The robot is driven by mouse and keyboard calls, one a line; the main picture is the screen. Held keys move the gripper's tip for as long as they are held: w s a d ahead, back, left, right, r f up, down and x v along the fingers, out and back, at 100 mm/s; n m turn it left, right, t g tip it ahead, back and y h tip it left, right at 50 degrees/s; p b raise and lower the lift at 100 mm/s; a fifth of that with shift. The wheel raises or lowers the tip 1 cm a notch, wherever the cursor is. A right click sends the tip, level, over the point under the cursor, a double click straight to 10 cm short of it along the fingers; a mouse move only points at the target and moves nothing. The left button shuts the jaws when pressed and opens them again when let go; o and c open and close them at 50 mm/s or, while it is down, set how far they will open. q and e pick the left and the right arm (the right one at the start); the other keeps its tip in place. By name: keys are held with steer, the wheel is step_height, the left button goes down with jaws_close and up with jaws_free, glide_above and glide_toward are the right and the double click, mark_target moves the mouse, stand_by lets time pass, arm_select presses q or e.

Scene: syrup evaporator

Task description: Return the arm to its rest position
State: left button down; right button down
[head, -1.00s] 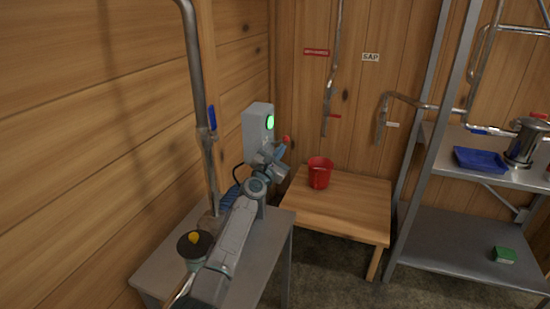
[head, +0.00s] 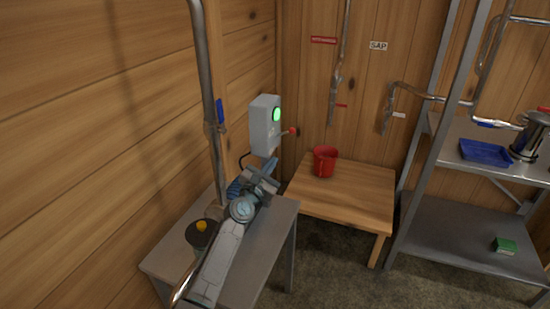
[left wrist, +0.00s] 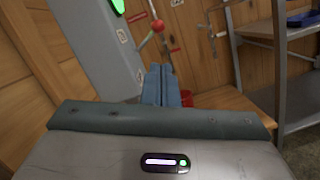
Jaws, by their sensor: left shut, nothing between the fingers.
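My left arm reaches up from the bottom of the head view, over a grey metal table (head: 262,258). My left gripper (head: 270,165) is shut and empty, below a grey control box (head: 262,128). Its blue fingers (left wrist: 161,85) are together in the left wrist view. The box has a lit green light (head: 276,114) and a lever with a red knob (head: 294,131). The red knob (left wrist: 158,25) shows above the fingertips in the left wrist view, apart from them in the picture. My right gripper is in neither view.
A red bucket (head: 325,162) stands on a low wooden table (head: 345,205). A dark pot with a yellow thing (head: 201,226) is beside my arm. A vertical pipe (head: 206,85) rises at left. A metal shelf (head: 450,232) with a blue tray (head: 486,153) stands at right.

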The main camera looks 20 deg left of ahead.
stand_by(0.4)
arm_select(q)
steer(key=s+d+f+m+g+h, duration=0.1)
steer(key=s+d+f+m+g, duration=0.15)
steer(key=s+f+m, duration=0.4)
steer(key=s+d+f+m+g+h, duration=0.15)
steer(key=s+f+m+g, duration=0.25)
steer(key=s+m, duration=0.45)
steer(key=s+d+f+m+g, duration=0.25)
steer(key=s+f+m, duration=0.25)
steer(key=s, duration=0.5)
steer(key=s+a+f+m+g+y, duration=0.15)
steer(key=s+m, duration=0.25)
steer(key=s, duration=0.4)
steer(key=s+a+m+g+y, duration=0.2)
steer(key=s+a+m+g, duration=0.1)
steer(key=s, duration=0.5)
steer(key=s+a+m+g+y, duration=0.2)
steer(key=s+m+g, duration=0.15)
steer(key=s, duration=0.55)
steer(key=a+f, duration=0.3)
steer(key=f, duration=2.7)
steer(key=s+a+f+g, duration=0.1)
steer(key=s+f, duration=1.7)
steer(key=f, duration=0.2)
steer(key=shift+a+g, duration=0.15)
steer(key=shift+g, duration=0.25)
